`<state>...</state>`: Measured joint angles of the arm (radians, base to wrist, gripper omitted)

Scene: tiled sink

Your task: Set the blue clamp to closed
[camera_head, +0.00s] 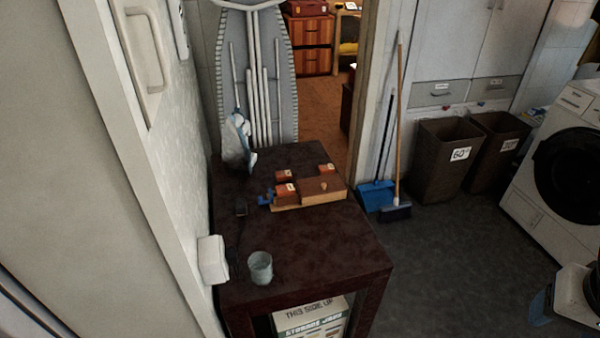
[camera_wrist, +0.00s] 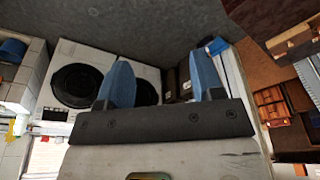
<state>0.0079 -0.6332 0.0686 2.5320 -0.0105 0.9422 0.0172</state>
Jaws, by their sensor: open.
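The blue clamp (camera_head: 267,197) appears in the head view as a small blue shape at the left end of a wooden block assembly (camera_head: 322,190) on the dark table. It is too small there to tell its jaw position. I cannot make out the clamp in the wrist view, where part of the wooden assembly (camera_wrist: 292,42) shows at the upper right. My gripper (camera_wrist: 163,82) shows in the wrist view with its two blue fingers wide apart and nothing between them.
A wall borders the table's left side. Brooms (camera_head: 398,130), brown bins (camera_head: 447,160) and a washing machine (camera_head: 562,165) stand to the right. The table's front right is clear.

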